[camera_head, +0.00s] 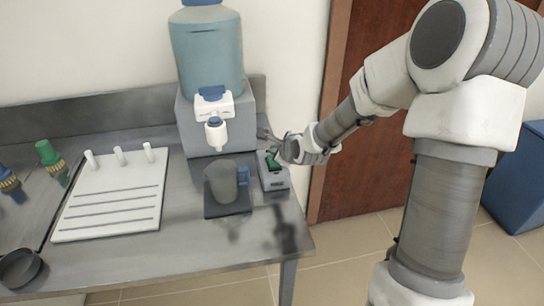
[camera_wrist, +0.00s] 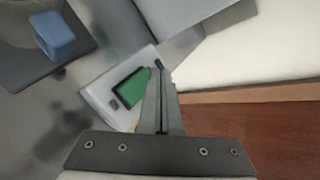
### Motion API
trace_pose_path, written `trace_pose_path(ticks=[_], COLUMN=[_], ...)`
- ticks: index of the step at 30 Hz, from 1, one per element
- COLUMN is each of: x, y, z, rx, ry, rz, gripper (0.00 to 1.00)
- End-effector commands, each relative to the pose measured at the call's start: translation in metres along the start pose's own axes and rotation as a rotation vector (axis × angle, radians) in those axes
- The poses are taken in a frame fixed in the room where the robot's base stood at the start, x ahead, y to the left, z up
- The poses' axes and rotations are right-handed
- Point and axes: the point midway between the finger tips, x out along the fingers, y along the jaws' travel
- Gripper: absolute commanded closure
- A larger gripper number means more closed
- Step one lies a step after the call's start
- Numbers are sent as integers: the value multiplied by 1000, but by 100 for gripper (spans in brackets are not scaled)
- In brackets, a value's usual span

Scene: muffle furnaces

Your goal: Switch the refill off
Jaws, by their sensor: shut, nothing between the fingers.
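A small grey switch box (camera_head: 273,181) with a green face stands on the steel bench, right of the grey jug (camera_head: 221,182). In the wrist view the box (camera_wrist: 97,101) shows its green panel (camera_wrist: 131,87), a small dark part beside the panel, and a dark lever or knob near the fingertips. My gripper (camera_head: 277,150) is shut with nothing in it, over the far end of the box. In the wrist view its fingertips (camera_wrist: 158,72) lie at the right edge of the green panel. I cannot tell whether they touch the box or which way the switch is set.
A water dispenser (camera_head: 212,100) with a blue bottle stands behind the jug, which sits on a dark pad (camera_head: 228,209). A white drainboard (camera_head: 110,200) lies at left. The bench's right edge and a brown door (camera_head: 365,150) are close by.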

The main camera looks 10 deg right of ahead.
Motion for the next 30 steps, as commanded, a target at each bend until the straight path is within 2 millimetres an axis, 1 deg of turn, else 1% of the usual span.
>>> trace_pose_path(ticks=[3, 30], x=[3, 8], y=[3, 6], z=[-2, -6], rx=[0, 0], ry=[0, 0], rz=[1, 0], gripper=[100, 100])
